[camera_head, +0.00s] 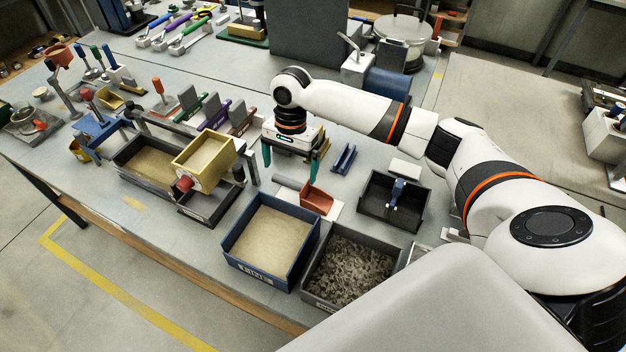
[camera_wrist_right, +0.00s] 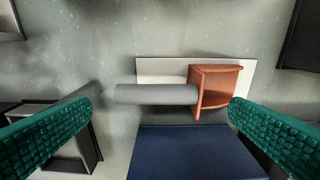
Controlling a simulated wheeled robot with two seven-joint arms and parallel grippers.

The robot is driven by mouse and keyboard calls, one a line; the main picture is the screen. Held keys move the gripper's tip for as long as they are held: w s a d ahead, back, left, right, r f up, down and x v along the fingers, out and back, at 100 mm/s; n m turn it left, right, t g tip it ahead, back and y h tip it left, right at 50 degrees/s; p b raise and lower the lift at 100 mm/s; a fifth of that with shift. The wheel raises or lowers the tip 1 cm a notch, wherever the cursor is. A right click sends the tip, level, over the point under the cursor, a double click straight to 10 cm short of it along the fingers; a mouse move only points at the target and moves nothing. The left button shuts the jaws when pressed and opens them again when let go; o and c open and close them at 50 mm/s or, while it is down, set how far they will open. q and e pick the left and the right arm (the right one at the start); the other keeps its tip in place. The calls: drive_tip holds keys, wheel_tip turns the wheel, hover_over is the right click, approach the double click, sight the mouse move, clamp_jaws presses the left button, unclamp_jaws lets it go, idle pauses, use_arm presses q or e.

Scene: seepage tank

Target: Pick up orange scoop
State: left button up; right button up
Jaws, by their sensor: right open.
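The orange scoop (camera_head: 318,199) lies on a white pad (camera_head: 333,212) on the table, behind the blue bin of sand. It has a grey cylindrical handle (camera_wrist_right: 158,94) that points left in the right wrist view, where its orange pan (camera_wrist_right: 214,88) is at the right end. My right gripper (camera_head: 290,165) is open and empty, pointing down above and a little behind the scoop in the head view. In the right wrist view its green fingers (camera_wrist_right: 160,122) stand wide apart, with the scoop between and beyond them. My left gripper is not in view.
The blue sand bin (camera_head: 236,254) and a dark bin of gravel (camera_head: 347,268) stand in front of the scoop. A black tray (camera_head: 418,215) is to its right, a small blue bracket (camera_head: 344,158) behind it. A wooden sand box (camera_head: 205,162) stands left.

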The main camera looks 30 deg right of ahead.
sight(289, 180)
drive_tip(key=f, duration=0.3)
drive_tip(key=f+p, duration=0.1)
drive_tip(key=f, duration=0.1)
drive_tip(key=shift+s+a, duration=0.15)
drive_tip(key=shift+a, duration=0.15)
drive_tip(key=shift+c, duration=0.2)
drive_tip(key=c, duration=1.1)
drive_tip(key=shift+r+b, duration=0.5)
drive_tip(key=shift+r, duration=4.5)
drive_tip(key=shift+c, duration=0.2)
